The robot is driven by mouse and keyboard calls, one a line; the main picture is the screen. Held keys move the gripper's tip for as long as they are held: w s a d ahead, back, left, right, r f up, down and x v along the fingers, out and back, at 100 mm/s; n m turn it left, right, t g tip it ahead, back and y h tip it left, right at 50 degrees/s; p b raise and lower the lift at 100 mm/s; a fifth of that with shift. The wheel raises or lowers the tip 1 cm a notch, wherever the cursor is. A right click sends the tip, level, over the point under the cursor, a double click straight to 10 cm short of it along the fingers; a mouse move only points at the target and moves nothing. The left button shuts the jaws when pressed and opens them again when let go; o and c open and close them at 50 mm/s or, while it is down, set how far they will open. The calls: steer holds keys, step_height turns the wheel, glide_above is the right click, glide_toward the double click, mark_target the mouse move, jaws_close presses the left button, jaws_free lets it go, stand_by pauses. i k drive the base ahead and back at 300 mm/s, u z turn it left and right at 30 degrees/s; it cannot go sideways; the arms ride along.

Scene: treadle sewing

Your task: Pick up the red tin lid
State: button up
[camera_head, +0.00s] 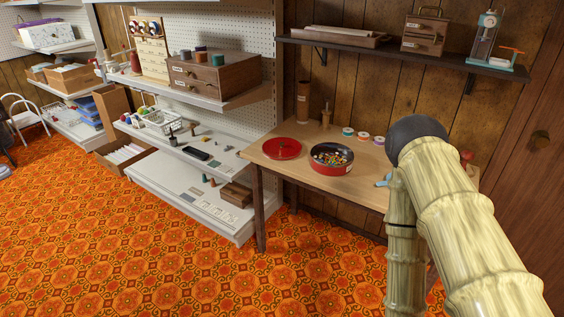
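The red tin lid (282,148) lies flat on the left part of the wooden table (262,160), near its left edge. It is a round red disc with a small dark mark at its middle. Lid and tin appear slightly apart. My gripper is not in view; my bamboo-patterned arm runs down the right side and out of the bottom of the picture.
Several small coloured spools (363,137), a brown cylinder (303,102) and a small wooden piece (326,116) stand along the table's back. A dark wall shelf (400,52) hangs above. White shelving (220,148) stands left. Patterned floor (130,235) in front is clear.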

mark_target(277, 149)
steer(key=k, duration=0.7)
steer(key=z, duration=0.65)
steer(key=i, duration=1.45)
steer(key=u, duration=0.7)
